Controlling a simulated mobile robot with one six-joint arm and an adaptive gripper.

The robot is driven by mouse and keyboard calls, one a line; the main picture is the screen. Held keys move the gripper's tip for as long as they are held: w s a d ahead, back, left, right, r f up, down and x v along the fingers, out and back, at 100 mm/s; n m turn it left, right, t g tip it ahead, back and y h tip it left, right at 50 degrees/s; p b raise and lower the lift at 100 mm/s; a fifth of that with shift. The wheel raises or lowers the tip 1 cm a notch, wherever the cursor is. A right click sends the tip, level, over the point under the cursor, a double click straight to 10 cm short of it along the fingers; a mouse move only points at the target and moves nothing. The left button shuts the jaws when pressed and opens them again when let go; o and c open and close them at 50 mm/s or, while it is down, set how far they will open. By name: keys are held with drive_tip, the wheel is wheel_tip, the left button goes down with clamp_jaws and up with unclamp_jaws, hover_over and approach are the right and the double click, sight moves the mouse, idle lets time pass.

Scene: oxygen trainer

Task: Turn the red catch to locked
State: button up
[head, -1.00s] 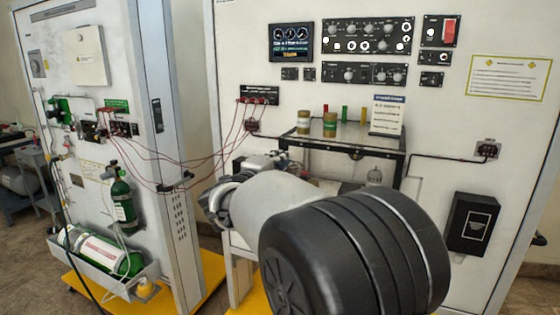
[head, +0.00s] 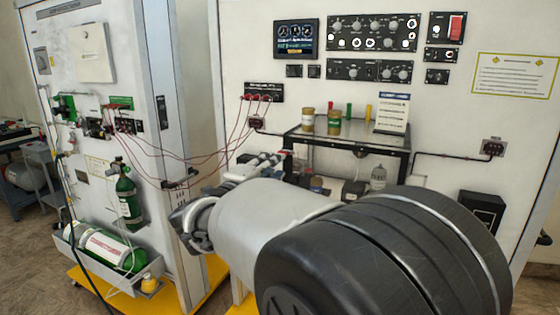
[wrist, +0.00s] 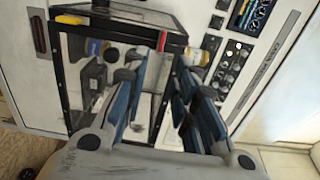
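A small red piece (wrist: 161,41) sits at a dark corner post of the glass-sided case (wrist: 155,20) in the wrist view. It may be the red catch, but I cannot make out its shape or setting. In the head view, a small red piece (head: 287,152) also shows at the near left corner of the glass-sided case (head: 350,141). My gripper (wrist: 160,75) is open, with a gap between its blue and dark fingers. It faces the case, and the red piece shows beyond the fingertips. I see nothing held. My arm hides much of the case's lower part in the head view.
Jars (head: 334,122) stand on top of the case beside a small sign (head: 393,113). Thin red cables (head: 190,157) hang between the left cabinet (head: 100,40) and the main panel (head: 240,60). A red rocker switch (head: 456,26) is at upper right.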

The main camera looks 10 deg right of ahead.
drive_tip(key=shift+v, duration=2.15)
drive_tip(key=s+a+n+y, duration=0.4)
drive_tip(key=s+n+y, duration=0.75)
drive_tip(key=n, duration=0.55)
drive_tip(key=s+d+f+n+g, duration=0.4)
drive_tip(key=s+f, duration=0.5)
drive_tip(key=s, duration=0.3)
drive_tip(key=s+d+f+n+g, duration=0.4)
drive_tip(key=s+d+f+g, duration=0.2)
drive_tip(key=s+f, duration=0.3)
drive_tip(key=s+h, duration=0.1)
drive_tip(key=s, duration=0.2)
drive_tip(key=shift+s, duration=0.15)
